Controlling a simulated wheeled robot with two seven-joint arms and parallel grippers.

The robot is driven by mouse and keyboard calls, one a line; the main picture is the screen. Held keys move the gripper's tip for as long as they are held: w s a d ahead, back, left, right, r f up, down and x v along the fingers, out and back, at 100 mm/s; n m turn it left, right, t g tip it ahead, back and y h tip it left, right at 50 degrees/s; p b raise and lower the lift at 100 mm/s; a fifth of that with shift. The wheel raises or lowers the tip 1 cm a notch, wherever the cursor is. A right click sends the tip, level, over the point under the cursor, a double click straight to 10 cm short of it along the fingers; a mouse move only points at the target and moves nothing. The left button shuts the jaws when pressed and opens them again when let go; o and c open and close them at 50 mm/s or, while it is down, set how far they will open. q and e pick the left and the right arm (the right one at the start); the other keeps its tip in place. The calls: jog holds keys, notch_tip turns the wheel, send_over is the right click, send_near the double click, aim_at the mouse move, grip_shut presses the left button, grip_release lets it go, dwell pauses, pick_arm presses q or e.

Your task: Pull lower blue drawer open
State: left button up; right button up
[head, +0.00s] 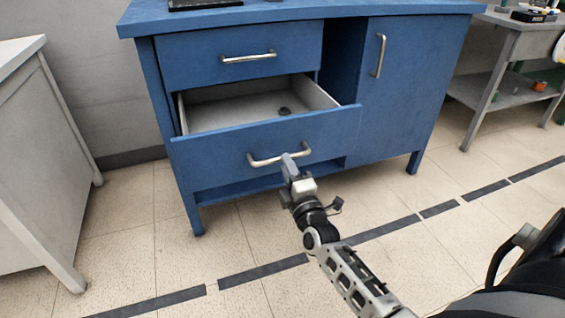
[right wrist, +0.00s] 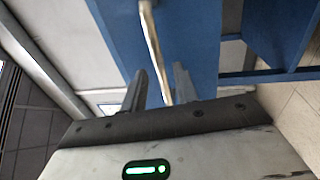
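The lower blue drawer (head: 225,148) of the blue cabinet is pulled part way out, and its grey inside shows in the head view. Its curved metal handle (head: 262,161) is on the front; the handle also shows in the right wrist view (right wrist: 149,35). My right gripper (head: 292,160) is at the right end of this handle. In the right wrist view my two fingers (right wrist: 160,80) stand apart, with the handle bar running between them and a gap visible. My left gripper is not in view.
A small dark round thing (head: 284,111) lies in the drawer. The upper drawer (head: 200,58) and the right door (head: 400,75) are shut. A grey cabinet (head: 35,160) stands at left and a grey workbench (head: 510,45) at right. The tiled floor in front is clear.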

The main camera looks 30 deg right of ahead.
jog(key=shift+b+x, duration=0.4)
jog(key=shift+x, duration=1.5)
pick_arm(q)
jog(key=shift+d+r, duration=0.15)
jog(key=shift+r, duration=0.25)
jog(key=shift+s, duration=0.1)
pick_arm(e)
grip_shut()
jog(key=shift+a, duration=0.1)
